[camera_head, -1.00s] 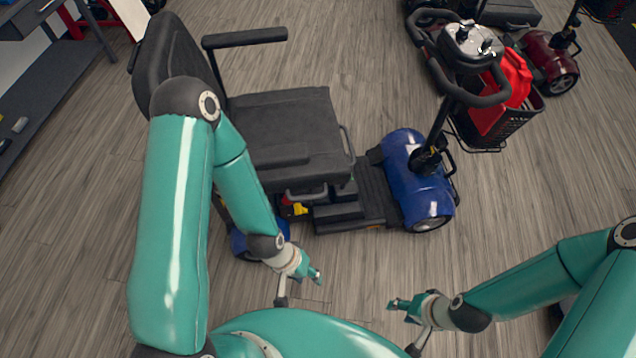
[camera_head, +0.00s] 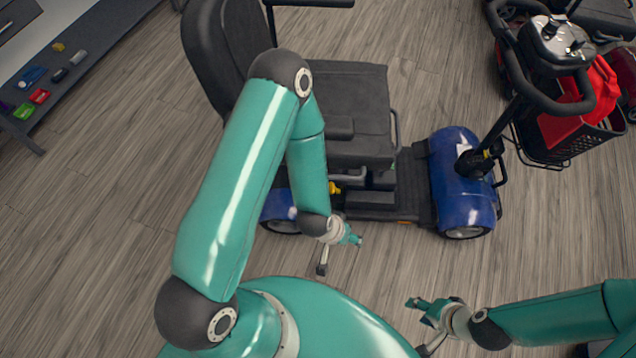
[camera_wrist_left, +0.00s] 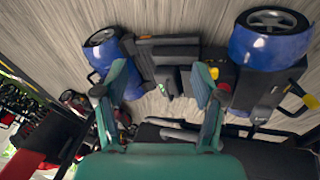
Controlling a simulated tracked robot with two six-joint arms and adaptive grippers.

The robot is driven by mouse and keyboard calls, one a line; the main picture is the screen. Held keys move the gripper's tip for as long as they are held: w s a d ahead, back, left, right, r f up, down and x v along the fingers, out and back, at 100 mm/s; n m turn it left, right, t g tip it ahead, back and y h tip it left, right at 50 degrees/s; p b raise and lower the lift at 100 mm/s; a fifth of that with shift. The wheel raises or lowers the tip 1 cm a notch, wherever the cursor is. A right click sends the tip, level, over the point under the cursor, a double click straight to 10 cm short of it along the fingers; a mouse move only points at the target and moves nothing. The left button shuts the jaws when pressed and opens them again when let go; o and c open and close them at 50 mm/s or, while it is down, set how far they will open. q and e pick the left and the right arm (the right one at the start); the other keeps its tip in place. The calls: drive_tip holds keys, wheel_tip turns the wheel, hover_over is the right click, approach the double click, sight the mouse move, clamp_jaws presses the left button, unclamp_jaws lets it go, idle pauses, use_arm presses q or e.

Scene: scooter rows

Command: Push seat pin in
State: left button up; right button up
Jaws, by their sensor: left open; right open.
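A blue and black mobility scooter stands ahead of me, with its black seat (camera_head: 350,105) above its blue front cover (camera_head: 462,180). A small yellow part (camera_head: 335,187) shows under the seat edge, partly behind my left arm; I cannot tell which part is the seat pin. My left gripper (camera_head: 352,238) is open and empty, in front of the scooter's near side and apart from it. In the left wrist view its open fingers (camera_wrist_left: 160,85) show against the scooter's black deck (camera_wrist_left: 165,50). My right gripper (camera_head: 420,304) is open and empty, lower right.
A dark shelf (camera_head: 75,85) with small coloured items is at upper left. The wooden floor around my grippers is clear.

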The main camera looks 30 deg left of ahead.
use_arm(q)
drive_tip(key=w+a+f+n+t+y+b, duration=0.1)
drive_tip(key=w+a+f+t+y+b, duration=0.15)
drive_tip(key=w+f+b, duration=0.35)
drive_tip(key=w+a+f+t+y+b, duration=0.1)
drive_tip(key=a+f+t+y+b, duration=0.1)
drive_tip(key=a+f+b, duration=0.35)
drive_tip(key=w+a+f+t+y+b, duration=0.1)
drive_tip(key=w+a+f+y+b, duration=0.1)
drive_tip(key=w+a+f+b, duration=0.1)
drive_tip(key=w+a+f+t+y+b, duration=0.1)
drive_tip(key=w+a+f+y+b, duration=0.1)
drive_tip(key=w+a+f+b, duration=0.2)
drive_tip(key=w+a+f+t+y+b, duration=0.1)
drive_tip(key=w+a+f+y+b, duration=0.1)
drive_tip(key=w+a+f, duration=0.3)
drive_tip(key=shift+w+a+b, duration=0.4)
drive_tip(key=shift+w+a, duration=0.15)
drive_tip(key=shift+w, duration=0.2)
drive_tip(key=shift+w+a+b, duration=0.4)
drive_tip(key=shift+w+a, duration=0.1)
drive_tip(key=shift+w, duration=0.25)
use_arm(e)
wheel_tip(320, 180, down, 25)
use_arm(q)
clamp_jaws()
